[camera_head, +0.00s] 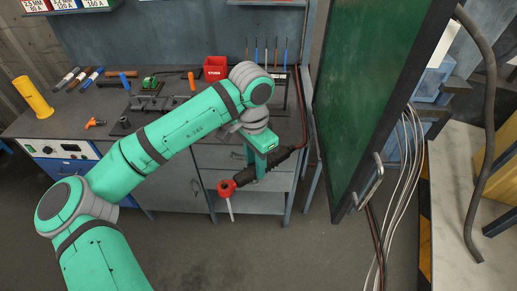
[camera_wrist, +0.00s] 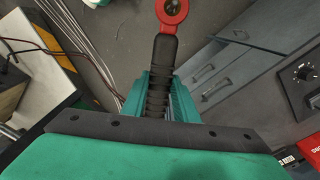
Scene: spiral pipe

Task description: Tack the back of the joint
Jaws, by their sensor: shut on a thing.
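My gripper (camera_head: 264,172) is shut on the black ribbed handle (camera_head: 283,163) of an electrode holder, in front of the bench drawers. The holder's red head (camera_head: 227,187) points left and down, and a pale rod (camera_head: 230,209) hangs from it. In the wrist view, my gripper's green fingers (camera_wrist: 160,95) close around the handle (camera_wrist: 162,70), with the red head (camera_wrist: 172,10) at the top edge. Dark fixtures and a small green piece (camera_head: 150,83) sit on the bench. I cannot make out a pipe joint in either view.
The bench (camera_head: 75,107) carries a red stub box (camera_head: 215,68), upright rods (camera_head: 266,52), a yellow cylinder (camera_head: 33,97) and an orange clamp (camera_head: 95,123). A green screen (camera_head: 365,85) stands close to the right of my gripper. A dark cable (camera_head: 300,105) runs beside it. Floor in front is clear.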

